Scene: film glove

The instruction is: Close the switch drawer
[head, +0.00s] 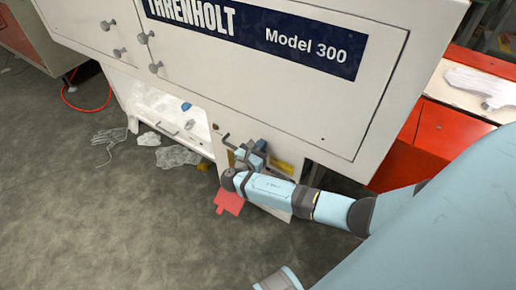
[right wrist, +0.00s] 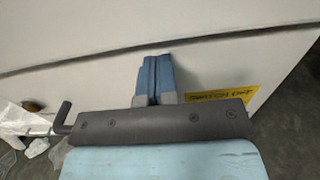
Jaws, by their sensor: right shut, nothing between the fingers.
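The white machine (head: 290,90) carries a dark nameplate reading Model 300. Below its overhanging body, a white front panel (head: 265,200), seemingly the switch drawer, is largely hidden behind my right arm. A yellow label (right wrist: 222,98) reading "SWITCH OFF" is on the white panel (right wrist: 270,110) in the right wrist view, with a dark seam above it. My right gripper (head: 254,148) is at this panel, shut and empty. Its blue fingertips (right wrist: 157,60) reach the seam; I cannot tell if they touch. How far the drawer stands out is unclear.
A dark bent handle (right wrist: 62,115) sits beside my right gripper. Pale gloves (head: 110,137) and scraps (head: 176,156) lie on the grey floor, left of the panel. An orange-red cabinet (head: 437,128) stands at right.

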